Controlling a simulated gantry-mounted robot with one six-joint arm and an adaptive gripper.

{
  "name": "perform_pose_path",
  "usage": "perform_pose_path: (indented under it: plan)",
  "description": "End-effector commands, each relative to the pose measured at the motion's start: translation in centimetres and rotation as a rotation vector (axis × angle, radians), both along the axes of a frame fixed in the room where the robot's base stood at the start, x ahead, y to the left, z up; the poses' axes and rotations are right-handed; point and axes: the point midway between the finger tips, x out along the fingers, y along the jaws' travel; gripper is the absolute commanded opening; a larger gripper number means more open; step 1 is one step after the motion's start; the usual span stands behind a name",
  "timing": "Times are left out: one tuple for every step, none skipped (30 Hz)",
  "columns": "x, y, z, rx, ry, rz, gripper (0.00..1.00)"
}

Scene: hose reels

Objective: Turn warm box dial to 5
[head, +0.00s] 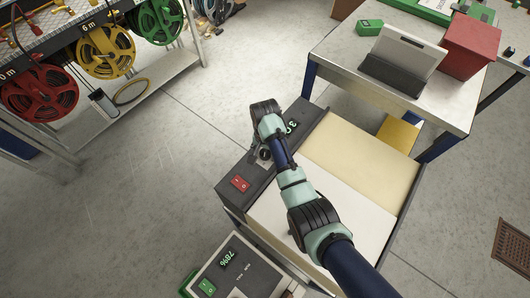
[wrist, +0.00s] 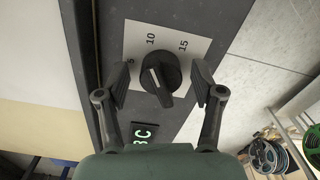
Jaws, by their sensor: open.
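The warm box is the dark grey control panel (head: 231,192) with a cream and white top beside it. Its black dial (wrist: 160,80) sits on a white plate (wrist: 136,42) marked 5, 10 and 15. A pale line on the knob points up and slightly left, roughly between 5 and 10; its exact reading is unclear. A green display (wrist: 142,135) below the dial is partly hidden by my gripper. My gripper (wrist: 160,78) is open, one finger on each side of the dial, with visible gaps. In the head view my arm mostly covers the dial.
A red switch (head: 240,183) is on the same panel. Another box with a 76% display (head: 228,258) stands in front. A table (head: 335,52) with a red box (head: 472,45) is behind right. Hose reels (head: 105,50) hang at the left. Open floor lies between.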

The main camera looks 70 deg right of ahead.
Motion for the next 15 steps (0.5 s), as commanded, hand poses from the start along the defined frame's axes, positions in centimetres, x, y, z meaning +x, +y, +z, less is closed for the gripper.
perform_pose_path:
  plan:
    - [0.01,0.0,0.04,0.0,0.0,0.0,0.67]
    - [0.01,0.0,0.05,0.0,0.0,0.0,0.67]
    - [0.01,0.0,0.05,0.0,0.0,0.0,0.67]
    - [0.01,0.0,0.06,0.0,0.0,0.0,0.66]
    - [0.01,0.0,0.06,0.0,0.0,0.0,0.61]
    - [0.01,0.0,0.06,0.0,0.0,0.0,0.54]
    - [0.01,0.0,0.07,0.0,0.0,0.0,0.49]
    - [0.01,0.0,0.07,0.0,0.0,0.0,0.44]
    - [0.01,0.0,0.07,0.0,0.0,0.0,0.37]
    - [0.01,0.0,0.07,0.0,0.0,0.0,0.32]
    - [0.01,0.0,0.07,0.0,0.0,0.0,0.27]
    - [0.01,0.0,0.07,0.0,0.0,0.0,0.21]
    - [0.01,0.0,0.07,0.0,0.0,0.0,0.16]
    - [0.01,0.0,0.08,0.0,0.0,0.0,0.11]
    - [0.01,0.0,0.08,0.0,0.0,0.0,0.07]
